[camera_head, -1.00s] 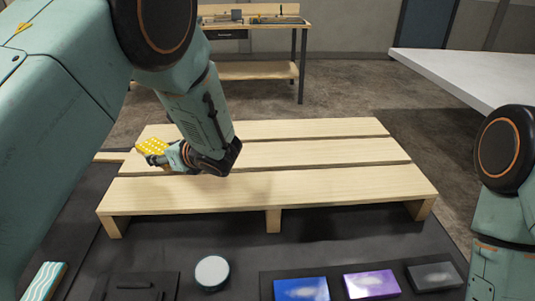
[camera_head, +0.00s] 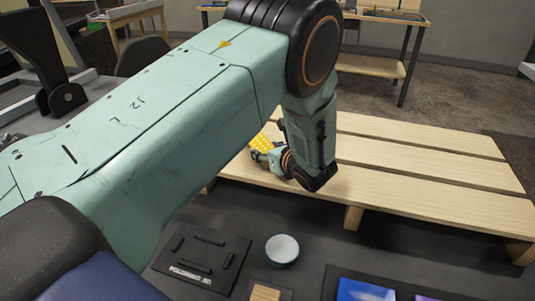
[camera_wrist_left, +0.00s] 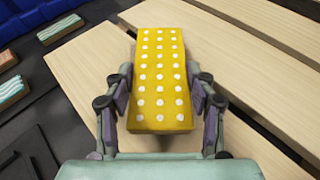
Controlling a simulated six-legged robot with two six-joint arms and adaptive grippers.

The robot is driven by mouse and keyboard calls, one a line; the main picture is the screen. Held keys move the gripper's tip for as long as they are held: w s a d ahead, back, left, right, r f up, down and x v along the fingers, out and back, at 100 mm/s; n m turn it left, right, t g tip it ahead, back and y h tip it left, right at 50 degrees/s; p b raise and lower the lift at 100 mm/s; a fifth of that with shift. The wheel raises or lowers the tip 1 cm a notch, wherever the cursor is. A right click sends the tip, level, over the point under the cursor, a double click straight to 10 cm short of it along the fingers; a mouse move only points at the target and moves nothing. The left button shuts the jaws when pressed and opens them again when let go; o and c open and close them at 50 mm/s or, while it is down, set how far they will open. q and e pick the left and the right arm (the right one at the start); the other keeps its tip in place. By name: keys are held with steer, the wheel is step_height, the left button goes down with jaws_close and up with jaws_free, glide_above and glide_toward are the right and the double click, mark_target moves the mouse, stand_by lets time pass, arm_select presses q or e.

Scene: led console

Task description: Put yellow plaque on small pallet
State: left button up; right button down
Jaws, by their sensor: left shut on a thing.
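The yellow plaque with white dots (camera_head: 262,141) is held by my left gripper (camera_head: 266,157) at the left end of the wooden pallet (camera_head: 420,165). In the left wrist view the plaque (camera_wrist_left: 160,70) sits between both fingers of the gripper (camera_wrist_left: 160,105), which grip its sides. The pallet's slats (camera_wrist_left: 250,60) show below and beyond it. I cannot tell whether the plaque touches the slats. My left forearm hides part of the pallet's left side in the head view. My right gripper is not in view.
In front of the pallet are a round white-topped object (camera_head: 282,248), a blue plaque (camera_head: 362,289) and a dark panel (camera_head: 200,262). Teal wavy plaques (camera_wrist_left: 60,28) lie left in the wrist view, near a blue container (camera_wrist_left: 30,18). The pallet's right part is clear.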

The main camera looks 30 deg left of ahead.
arm_select(q)
steer(key=shift+f, duration=0.55)
steer(key=shift+w, duration=0.15)
steer(key=shift+f, duration=0.1)
steer(key=o, duration=1.1)
steer(key=shift+o, duration=1.2)
steer(key=shift+f, duration=0.1)
